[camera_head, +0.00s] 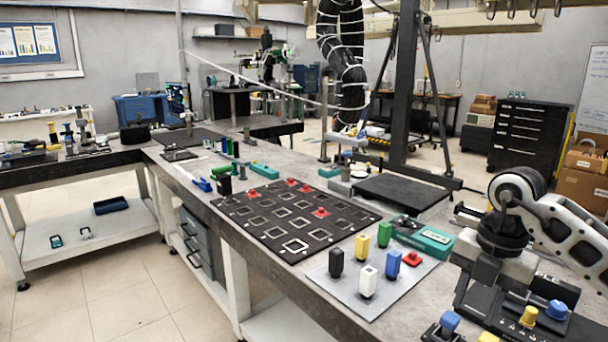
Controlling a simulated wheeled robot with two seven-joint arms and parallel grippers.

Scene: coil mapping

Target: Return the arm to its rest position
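My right arm (549,216) comes in from the right edge, and its wrist points down. My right gripper (498,283) is at the lower right, right of the grey plate and apart from its blocks. Its fingertips do not stand out against the dark parts below, so I cannot tell whether it is open or shut. No block is visibly held. My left arm and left gripper are not in view.
A grey plate (333,291) holds black, yellow, green, white, blue and red pieces. A black board (265,228) with square frames bears several red pieces. A green-topped box (424,238) stands nearby. Blue and yellow knobs (529,316) show below the gripper.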

